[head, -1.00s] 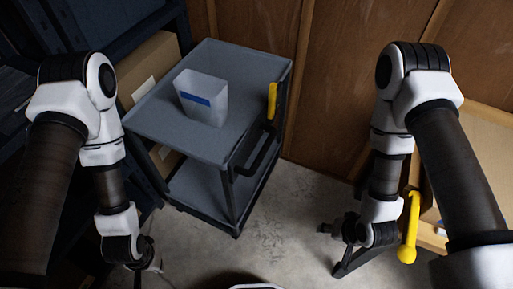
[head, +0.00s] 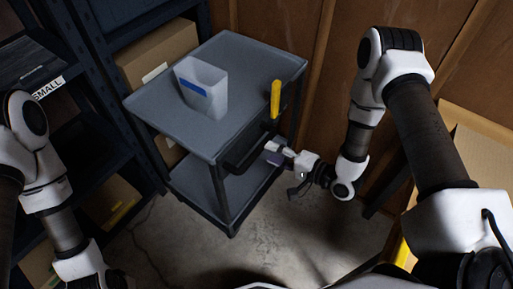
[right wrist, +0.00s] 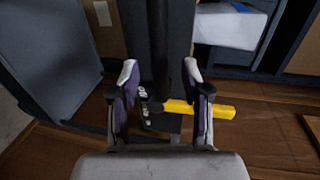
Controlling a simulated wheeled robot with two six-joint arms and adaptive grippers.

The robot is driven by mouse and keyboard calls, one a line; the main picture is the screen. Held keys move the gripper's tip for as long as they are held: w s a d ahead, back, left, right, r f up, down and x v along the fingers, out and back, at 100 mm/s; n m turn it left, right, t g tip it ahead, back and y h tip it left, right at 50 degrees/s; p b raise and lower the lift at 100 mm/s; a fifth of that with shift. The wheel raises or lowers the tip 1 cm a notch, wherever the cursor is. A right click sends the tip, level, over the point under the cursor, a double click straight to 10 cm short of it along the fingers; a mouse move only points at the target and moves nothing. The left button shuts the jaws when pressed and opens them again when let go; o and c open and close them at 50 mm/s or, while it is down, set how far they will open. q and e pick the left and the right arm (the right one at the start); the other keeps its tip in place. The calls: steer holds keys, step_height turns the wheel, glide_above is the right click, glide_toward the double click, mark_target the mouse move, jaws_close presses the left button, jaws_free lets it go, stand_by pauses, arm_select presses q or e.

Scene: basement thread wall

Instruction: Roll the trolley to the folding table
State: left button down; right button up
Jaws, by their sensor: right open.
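The grey two-shelf trolley (head: 240,55) stands left of centre in the head view, with a black push handle (head: 236,165) on its near side. A translucent bin with a blue stripe (head: 205,92) and a yellow-handled item (head: 275,98) are on it. My right gripper (head: 272,152) is open at the right end of the handle. In the right wrist view, the dark handle bar (right wrist: 158,45) runs between the spread fingers (right wrist: 160,72); I cannot tell whether they touch it. My left arm shows at lower left, its fingers out of frame. I cannot identify the folding table.
A dark shelf rack (head: 90,100) with cardboard boxes (head: 158,55) stands close on the trolley's left. A wooden wall (head: 330,60) is behind. A tan surface (head: 480,150) is at the right, partly behind my right arm. Concrete floor (head: 265,235) in front is clear.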

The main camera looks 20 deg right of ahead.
mark_target(263, 149)
steer(key=x, duration=0.5)
steer(key=shift+w+a, duration=0.1)
steer(key=shift+w, duration=0.1)
jaws_close()
steer(key=shift+s, duration=0.1)
